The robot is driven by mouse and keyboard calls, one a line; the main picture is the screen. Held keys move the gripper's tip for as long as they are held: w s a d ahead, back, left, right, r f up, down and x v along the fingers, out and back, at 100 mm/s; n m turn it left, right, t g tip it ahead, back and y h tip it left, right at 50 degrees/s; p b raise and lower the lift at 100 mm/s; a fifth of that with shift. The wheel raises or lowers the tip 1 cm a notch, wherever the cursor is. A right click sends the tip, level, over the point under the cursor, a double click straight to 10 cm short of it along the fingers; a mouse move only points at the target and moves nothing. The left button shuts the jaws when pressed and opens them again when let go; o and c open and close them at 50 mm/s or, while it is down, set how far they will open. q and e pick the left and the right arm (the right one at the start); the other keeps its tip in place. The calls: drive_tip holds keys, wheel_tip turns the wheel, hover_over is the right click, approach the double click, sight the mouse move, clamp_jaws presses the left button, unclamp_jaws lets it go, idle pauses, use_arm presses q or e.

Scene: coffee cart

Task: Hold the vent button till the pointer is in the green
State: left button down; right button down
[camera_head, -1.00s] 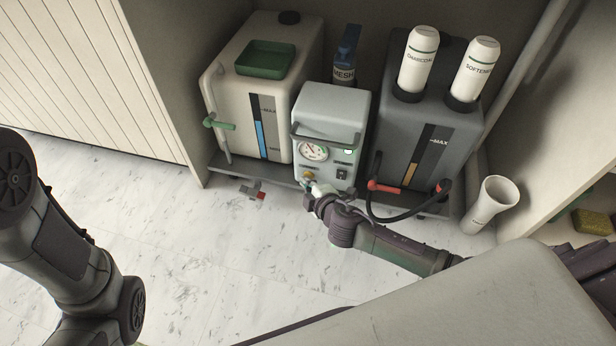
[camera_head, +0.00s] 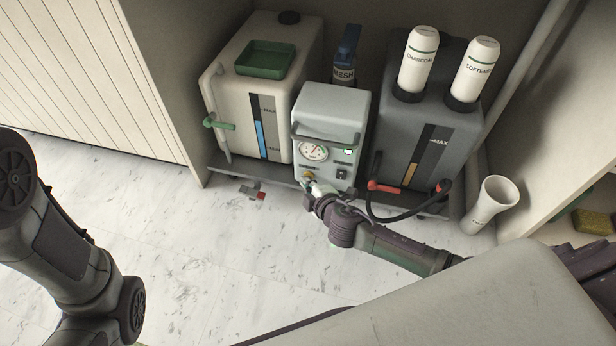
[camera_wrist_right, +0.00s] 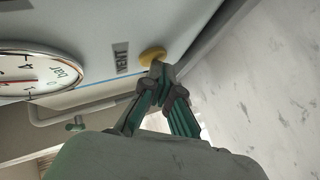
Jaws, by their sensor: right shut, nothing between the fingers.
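The grey-white pump box (camera_head: 331,108) stands between two tanks and carries a round white pressure gauge (camera_head: 313,150). The gauge also shows, partly cut off, at the left of the wrist view (camera_wrist_right: 36,66). Its pointer is too small in the head view to read against the green. The yellow vent button (camera_wrist_right: 152,55) sits beside the VENT label; it also shows small below the gauge in the head view (camera_head: 309,175). My right gripper (camera_wrist_right: 158,70) is shut and empty, its tips at the button and seemingly touching it. How far the button is pressed I cannot tell. My left gripper is out of view.
A white tank (camera_head: 232,100) with a green tray stands left, a dark grey tank (camera_head: 405,130) with two white cartridges right. A black hose (camera_head: 400,219) loops near my right arm. A white cup-like holder (camera_head: 492,203) stands right. The floor in front is mostly clear.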

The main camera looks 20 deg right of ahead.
drive_tip(key=shift+s+a, duration=0.5)
drive_tip(key=shift+s, duration=0.25)
drive_tip(key=shift+s+a+p, duration=0.3)
drive_tip(key=shift+s+a, duration=0.4)
drive_tip(key=shift+s, duration=0.35)
drive_tip(key=shift+s+a+p, duration=0.25)
drive_tip(key=shift+s+a, duration=0.45)
drive_tip(key=shift+s, duration=0.35)
